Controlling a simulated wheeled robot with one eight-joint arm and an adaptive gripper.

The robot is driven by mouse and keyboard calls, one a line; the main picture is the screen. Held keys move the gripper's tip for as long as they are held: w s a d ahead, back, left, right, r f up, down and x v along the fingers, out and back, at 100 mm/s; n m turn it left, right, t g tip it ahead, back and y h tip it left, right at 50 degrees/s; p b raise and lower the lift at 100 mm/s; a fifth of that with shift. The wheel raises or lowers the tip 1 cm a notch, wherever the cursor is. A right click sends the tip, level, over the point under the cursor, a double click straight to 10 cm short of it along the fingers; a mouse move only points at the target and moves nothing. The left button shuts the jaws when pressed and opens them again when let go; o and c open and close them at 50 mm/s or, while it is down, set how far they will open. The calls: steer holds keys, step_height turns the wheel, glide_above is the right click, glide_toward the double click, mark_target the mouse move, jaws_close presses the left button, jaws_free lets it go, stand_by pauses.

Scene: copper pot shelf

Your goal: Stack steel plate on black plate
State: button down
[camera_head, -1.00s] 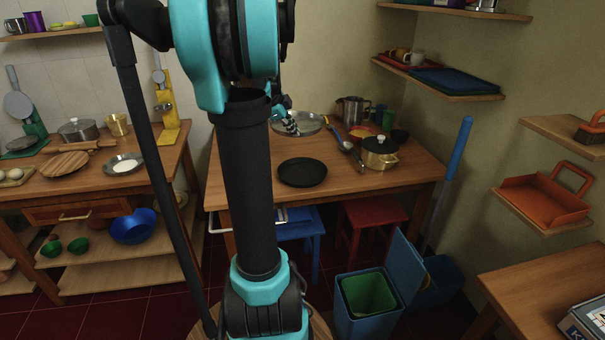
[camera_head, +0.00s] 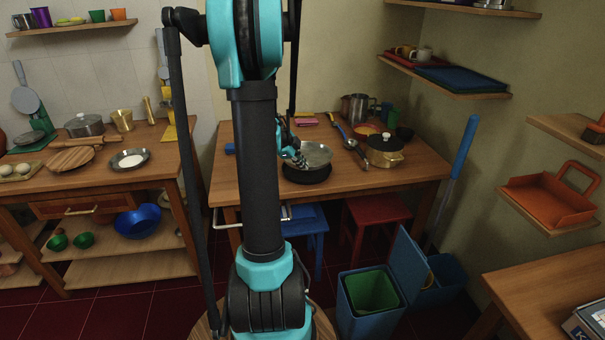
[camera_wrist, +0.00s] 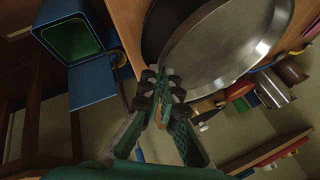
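The steel plate (camera_head: 319,153) is a shiny round dish, slightly tilted, over the black plate (camera_head: 307,176) on the middle table. My gripper (camera_head: 299,158) is at the left edge of the steel plate and appears shut on its rim. In the wrist view the fingers (camera_wrist: 163,92) meet the rim of the steel plate (camera_wrist: 228,42), which covers much of the black plate (camera_wrist: 158,27). Whether the two plates touch is hard to tell.
A brass pot with a lid (camera_head: 384,151) stands right of the plates, with a ladle (camera_head: 353,147) between. A steel pitcher (camera_head: 355,108) and cups are behind. The table's (camera_head: 405,182) front right is clear. A bin (camera_head: 371,296) stands below.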

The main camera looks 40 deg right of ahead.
steer(key=shift+f, duration=1.9)
steer(key=shift+f, duration=0.4)
steer(key=c, duration=1.7)
jaws_free()
